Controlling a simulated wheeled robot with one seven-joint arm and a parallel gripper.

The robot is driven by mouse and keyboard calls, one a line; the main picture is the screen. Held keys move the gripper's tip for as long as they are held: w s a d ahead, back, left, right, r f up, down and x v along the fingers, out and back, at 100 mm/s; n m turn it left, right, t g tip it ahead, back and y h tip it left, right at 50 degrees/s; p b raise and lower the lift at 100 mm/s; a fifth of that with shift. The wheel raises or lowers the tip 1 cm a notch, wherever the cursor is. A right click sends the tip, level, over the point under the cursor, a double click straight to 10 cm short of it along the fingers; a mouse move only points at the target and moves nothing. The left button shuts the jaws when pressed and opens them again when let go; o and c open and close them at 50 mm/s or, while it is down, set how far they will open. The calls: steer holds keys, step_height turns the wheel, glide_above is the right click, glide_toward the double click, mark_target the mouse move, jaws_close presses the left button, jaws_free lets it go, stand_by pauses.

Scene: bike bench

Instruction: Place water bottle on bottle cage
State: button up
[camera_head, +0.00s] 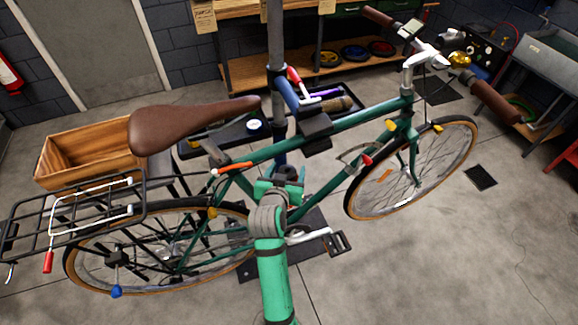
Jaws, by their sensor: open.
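My green arm rises from the bottom centre, and my gripper (283,188) is in front of the bike frame, near the seat tube and above the crank. It is open; its fingertips are small and partly hidden. A dark blue shape (290,172) shows just beyond it, and I cannot tell what it is or whether they touch. A thin wire fitting with a red end (358,157) on the green bike's (330,184) down tube may be the bottle cage. I cannot clearly pick out a water bottle.
A repair stand (275,40) holds the bike. Dark trays (262,141) with tools sit behind the frame. The rear rack (85,205) juts out at left beside a wooden crate (90,157). A pedal (338,243) sticks out near my arm. The floor at lower right is clear.

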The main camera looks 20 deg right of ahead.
steer(key=v, duration=0.8)
steer(key=s+a+f+n+t+y, duration=0.1)
steer(key=s+a+f+n+y, duration=0.1)
steer(key=s+a+f, duration=0.55)
steer(key=s+a+f+n+t+y, duration=0.1)
steer(key=s+a+f+n+y, duration=0.25)
steer(key=s, duration=0.65)
steer(key=s+a+r+t, duration=0.1)
steer(key=s+r, duration=0.1)
steer(key=s, duration=0.7)
steer(key=s+a+r+t+y, duration=0.1)
steer(key=s+a+r, duration=0.1)
steer(key=s, duration=0.7)
steer(key=shift+s+a, duration=0.15)
steer(key=shift+s, duration=0.15)
steer(key=shift+r, duration=0.1)
